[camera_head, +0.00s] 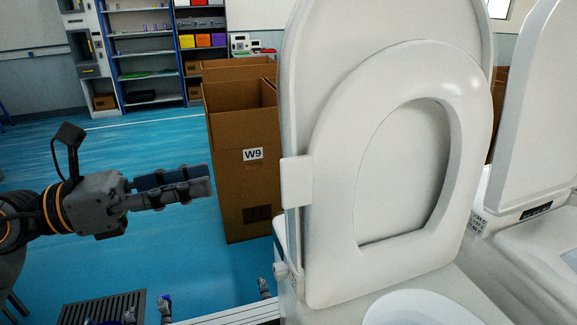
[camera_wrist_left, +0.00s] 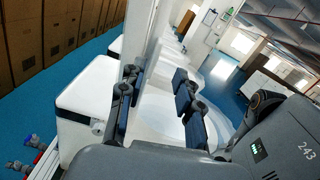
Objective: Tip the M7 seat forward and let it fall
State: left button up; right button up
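The white toilet seat (camera_head: 335,225) stands raised, leaning back against the upright lid (camera_head: 300,75) behind it. A small white block (camera_head: 296,181) sits at the seat's left edge. No M7 label is readable. My left gripper (camera_head: 208,182) is at the left of the seat, level with that block, apart from it in the picture and pointing right. In the left wrist view the two fingers of my left gripper (camera_wrist_left: 157,92) are spread, with a raised white panel (camera_wrist_left: 150,45) seen nearly edge-on beyond them. My right gripper does not show.
Below the seat is the white bowl (camera_head: 415,308). A second toilet with a raised lid (camera_head: 545,110) stands close on the right. A cardboard box (camera_head: 240,190) marked W9 is behind on the left. Blue floor (camera_head: 120,250) lies open under my left arm.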

aim_at(281, 170)
pick_arm(q)
jog(key=shift+m, duration=0.3)
jog(key=p+x, duration=0.2)
jog(key=x, duration=0.2)
jog(key=p+x, duration=0.2)
jog(key=x, duration=0.2)
jog(key=p+x, duration=0.2)
jog(key=x, duration=0.2)
jog(key=shift+d+f, duration=0.35)
jog(key=shift+f, duration=0.05)
jog(key=shift+w+d+f+p, duration=0.1)
jog(key=shift+d+p, duration=0.2)
jog(key=shift+d, duration=0.15)
grip_shut()
